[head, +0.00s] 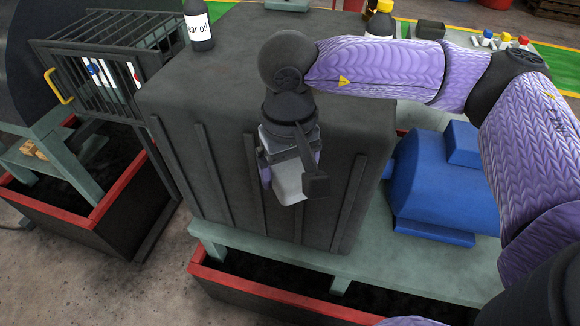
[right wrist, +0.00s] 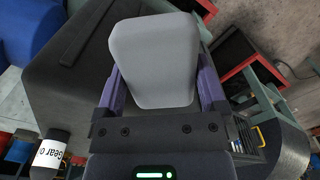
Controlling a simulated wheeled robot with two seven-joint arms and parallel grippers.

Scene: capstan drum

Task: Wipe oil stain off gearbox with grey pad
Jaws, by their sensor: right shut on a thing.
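The gearbox (head: 200,100) is a large dark grey ribbed box in the middle of the head view. It also fills much of the left of the right wrist view (right wrist: 62,95). My right gripper (head: 291,172) hangs in front of the gearbox's near ribbed face, pointing down. It is shut on the grey pad (head: 289,188), whose broad face fills the middle of the right wrist view (right wrist: 155,60). I cannot tell whether the pad touches the gearbox. I cannot make out the oil stain in either view. My left gripper does not show.
A gear oil bottle (head: 200,28) stands on the gearbox's far left top. A blue motor (head: 445,190) sits to the right on the green base (head: 400,272). A barred guard (head: 110,80) stands left. Red-edged trays (head: 280,292) lie below. A yellow-capped bottle (head: 382,8) is behind my right arm.

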